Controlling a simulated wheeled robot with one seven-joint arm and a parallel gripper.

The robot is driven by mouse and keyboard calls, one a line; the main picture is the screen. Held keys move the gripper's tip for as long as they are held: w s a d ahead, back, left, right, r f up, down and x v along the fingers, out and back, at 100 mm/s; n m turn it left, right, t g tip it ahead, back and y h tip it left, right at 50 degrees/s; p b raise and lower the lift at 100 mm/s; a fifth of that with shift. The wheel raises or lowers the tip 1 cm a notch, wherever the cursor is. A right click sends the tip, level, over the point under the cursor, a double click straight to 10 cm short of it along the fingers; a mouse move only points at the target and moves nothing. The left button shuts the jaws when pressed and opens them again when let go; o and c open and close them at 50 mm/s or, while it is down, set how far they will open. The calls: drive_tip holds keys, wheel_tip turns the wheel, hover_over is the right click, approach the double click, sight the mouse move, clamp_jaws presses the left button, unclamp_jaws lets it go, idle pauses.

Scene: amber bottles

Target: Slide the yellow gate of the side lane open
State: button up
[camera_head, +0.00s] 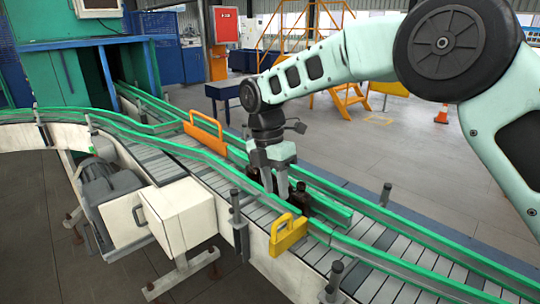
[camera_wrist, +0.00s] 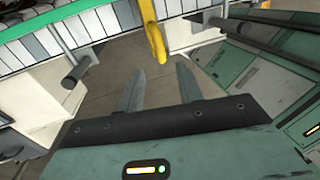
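The yellow gate (camera_head: 288,236) sits at the near edge of the conveyor, a plate with a looped handle on top. In the wrist view its yellow handle (camera_wrist: 153,32) shows beyond my fingertips, near the gap between them. My gripper (camera_head: 277,190) points down over the conveyor, behind and slightly left of the gate in the head view. Its two fingers (camera_wrist: 160,68) are spread apart with nothing between them. I see no contact with the gate. Dark bottles (camera_head: 301,200) stand on the belt just right of my gripper, partly hidden.
An orange gate (camera_head: 206,136) stands further up the conveyor. Green rails (camera_head: 420,256) line the slatted belt. Dark posts (camera_head: 236,210) stand along its near side. A white box (camera_head: 172,212) and grey motor (camera_head: 105,190) jut out at left.

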wheel_tip(320, 180, up, 10)
drive_tip(key=w+a+b, duration=0.1)
drive_tip(key=shift+w+a, duration=0.2)
drive_tip(key=s+d+f+m+b, duration=0.2)
drive_tip(key=s+d+f+m, duration=0.3)
drive_tip(key=s, duration=0.6)
drive_tip(key=s+d+f+m+t+y+b, duration=0.1)
drive_tip(key=s+d+f+m+b, duration=0.1)
drive_tip(key=s+d+f+m, duration=0.3)
drive_tip(key=s+d+f+m+y+b, duration=0.1)
drive_tip(key=s+d+f+m+b, duration=0.2)
drive_tip(key=s, duration=1.3)
drive_tip(key=d+f+m, duration=0.3)
drive_tip(key=f+m, duration=0.1)
drive_tip(key=m, duration=0.2)
drive_tip(key=shift+s+t, duration=0.3)
drive_tip(key=shift+s, duration=0.05)
drive_tip(key=shift+d+f, duration=0.1)
